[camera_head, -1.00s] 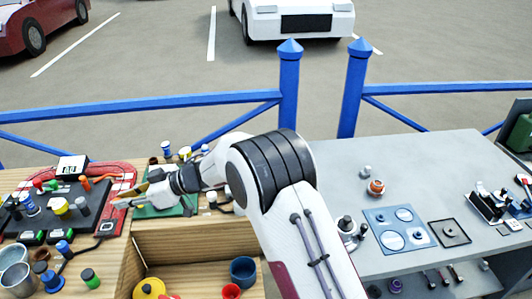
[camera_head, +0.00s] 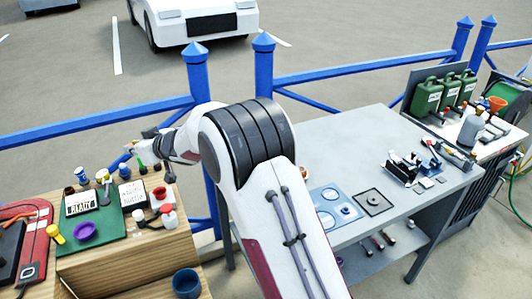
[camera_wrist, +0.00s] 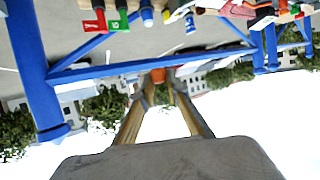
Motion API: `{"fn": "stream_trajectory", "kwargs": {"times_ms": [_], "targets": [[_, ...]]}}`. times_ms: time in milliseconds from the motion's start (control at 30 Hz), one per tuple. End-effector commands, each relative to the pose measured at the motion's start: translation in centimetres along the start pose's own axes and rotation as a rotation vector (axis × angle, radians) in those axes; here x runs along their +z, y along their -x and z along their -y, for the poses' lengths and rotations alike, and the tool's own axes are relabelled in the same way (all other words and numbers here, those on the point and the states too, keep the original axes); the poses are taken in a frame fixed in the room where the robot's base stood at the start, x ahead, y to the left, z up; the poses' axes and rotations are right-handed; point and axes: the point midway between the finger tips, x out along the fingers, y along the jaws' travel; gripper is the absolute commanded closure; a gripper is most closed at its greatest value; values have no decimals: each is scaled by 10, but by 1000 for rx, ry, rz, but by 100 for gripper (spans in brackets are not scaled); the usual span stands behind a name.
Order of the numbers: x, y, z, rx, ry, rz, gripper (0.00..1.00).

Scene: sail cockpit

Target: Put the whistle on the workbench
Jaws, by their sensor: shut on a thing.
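My gripper (camera_head: 132,148) is at the far left end of my arm, above the back edge of the wooden table (camera_head: 120,268). In the wrist view my gripper (camera_wrist: 158,84) is shut on a small orange thing (camera_wrist: 158,75) at its fingertips. It seems to be the whistle, but its shape is too small to tell. The wrist picture is upside down, with sky below. A grey workbench (camera_head: 360,140) stands to the right of my arm, its top largely bare in the middle.
A green mat (camera_head: 100,247) with signs, a purple ring (camera_head: 85,231) and small bottles lies on the wooden table. A blue cup (camera_head: 186,283) is in front. A panel with round blue plates (camera_head: 335,208) lies on the grey workbench. A blue railing (camera_head: 340,72) runs behind.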

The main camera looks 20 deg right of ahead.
Motion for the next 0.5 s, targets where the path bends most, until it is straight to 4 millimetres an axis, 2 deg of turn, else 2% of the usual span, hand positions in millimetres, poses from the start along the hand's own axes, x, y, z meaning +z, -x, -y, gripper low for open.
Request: {"fn": "stream_trajectory", "kwargs": {"times_ms": [33,200,500], "targets": [[0,3,-12,30,-13,0,100],[3,12,-45,116,-49,-1,100],[10,26,-88,234,-97,-1,100]]}}
